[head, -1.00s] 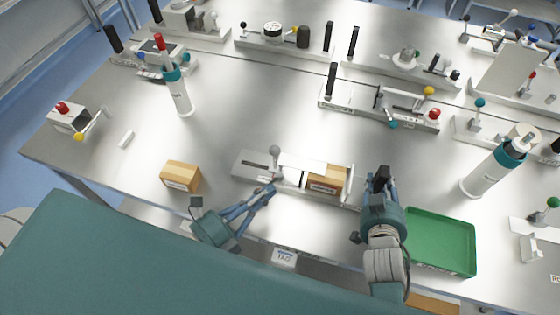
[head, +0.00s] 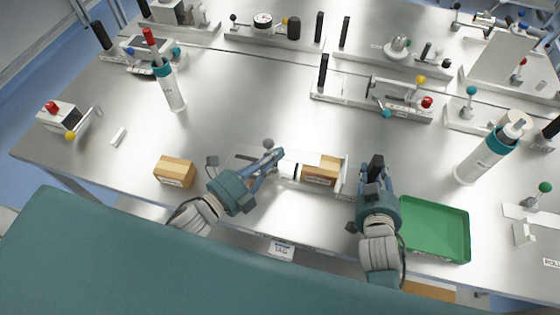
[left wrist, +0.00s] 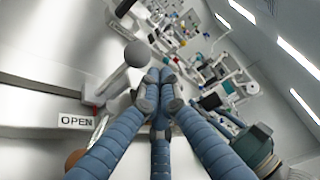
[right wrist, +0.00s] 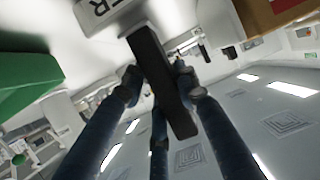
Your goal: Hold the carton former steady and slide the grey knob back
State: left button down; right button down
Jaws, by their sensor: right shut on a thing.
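The carton former (head: 290,182) lies near the front middle of the table, a white and metal fixture with a slot at its left. Its grey knob (head: 268,144) stands upright on a post at the slot; in the left wrist view the knob (left wrist: 137,53) is just left of my fingertips, seemingly apart from them. My left gripper (head: 279,154) has its fingertips together with nothing visible between them. My right gripper (head: 376,178) is shut on the black handle (right wrist: 160,75) at the former's right end. A brown carton (head: 320,170) sits in the former.
Another brown carton (head: 175,171) lies to the left on the table. A green tray (head: 462,232) is right of my right gripper. White bottles stand at the left (head: 173,92) and right (head: 478,162). Other fixtures line the back. The table between the former and the left bottle is mostly clear.

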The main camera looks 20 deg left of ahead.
jog(key=shift+s+f, duration=0.25)
jog(key=shift+f, duration=0.3)
pick_arm(q)
jog(key=a, duration=1)
pick_arm(e)
jog(key=shift+d, duration=0.15)
pick_arm(q)
jog(key=shift+s+d, duration=0.1)
jog(key=d, duration=0.2)
jog(key=s+d, duration=0.1)
jog(key=shift+d+f, duration=0.1)
jog(key=shift+f, duration=0.2)
jog(key=v, duration=0.9)
jog(key=shift+s, duration=0.45)
jog(key=shift+w+r+p, duration=0.15)
jog(key=shift+r+p, duration=0.15)
jog(key=shift+p, duration=0.1)
pick_arm(e)
jog(key=shift+w+r, duration=0.2)
jog(key=shift+r, duration=0.1)
